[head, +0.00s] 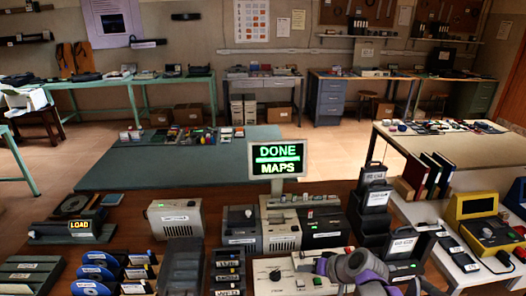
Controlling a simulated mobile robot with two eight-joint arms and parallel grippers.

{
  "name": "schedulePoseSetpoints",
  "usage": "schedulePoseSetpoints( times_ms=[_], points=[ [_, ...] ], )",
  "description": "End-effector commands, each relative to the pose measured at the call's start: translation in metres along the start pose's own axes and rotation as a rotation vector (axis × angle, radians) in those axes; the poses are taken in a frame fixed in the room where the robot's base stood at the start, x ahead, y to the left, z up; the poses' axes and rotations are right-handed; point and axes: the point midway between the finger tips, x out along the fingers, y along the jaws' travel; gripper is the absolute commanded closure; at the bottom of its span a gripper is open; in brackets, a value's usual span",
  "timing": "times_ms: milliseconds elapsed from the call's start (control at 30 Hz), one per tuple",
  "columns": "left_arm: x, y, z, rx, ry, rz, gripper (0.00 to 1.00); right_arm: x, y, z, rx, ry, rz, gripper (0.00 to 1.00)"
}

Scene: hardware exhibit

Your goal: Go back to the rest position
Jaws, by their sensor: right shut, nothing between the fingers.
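My right arm shows at the bottom edge, right of centre, as grey links with purple bands. My right gripper (404,288) is dark, small and partly cut off by the lower edge; it is shut and empty. It is close to the black devices at the front of the bench, and I cannot tell if it touches any. My left gripper is not in view. A small monitor (278,158) at the bench's middle reads "DONE MAPS" in green.
A teal table (180,168) stands behind. Open floor (330,144) lies beyond.

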Motion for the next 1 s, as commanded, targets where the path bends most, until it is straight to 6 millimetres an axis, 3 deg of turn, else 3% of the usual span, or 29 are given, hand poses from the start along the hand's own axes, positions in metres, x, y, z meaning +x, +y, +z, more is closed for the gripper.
schedulePoseSetpoints(
  times_ms=[267,400,600,800,1000],
  points=[
    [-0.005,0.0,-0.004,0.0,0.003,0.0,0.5,-0.065,-0.017,0.081,-0.083,-0.083,0.169,1.0],
    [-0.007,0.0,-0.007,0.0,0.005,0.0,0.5,-0.1,-0.011,0.132,-0.137,-0.114,0.279,1.0],
    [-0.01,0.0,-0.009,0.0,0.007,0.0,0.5,-0.131,0.006,0.185,-0.201,-0.131,0.405,1.0],
    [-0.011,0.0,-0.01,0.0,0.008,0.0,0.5,-0.142,0.017,0.205,-0.227,-0.132,0.459,1.0],
    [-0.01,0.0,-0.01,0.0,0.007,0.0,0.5,-0.143,0.018,0.206,-0.229,-0.132,0.463,1.0]
  ],
)
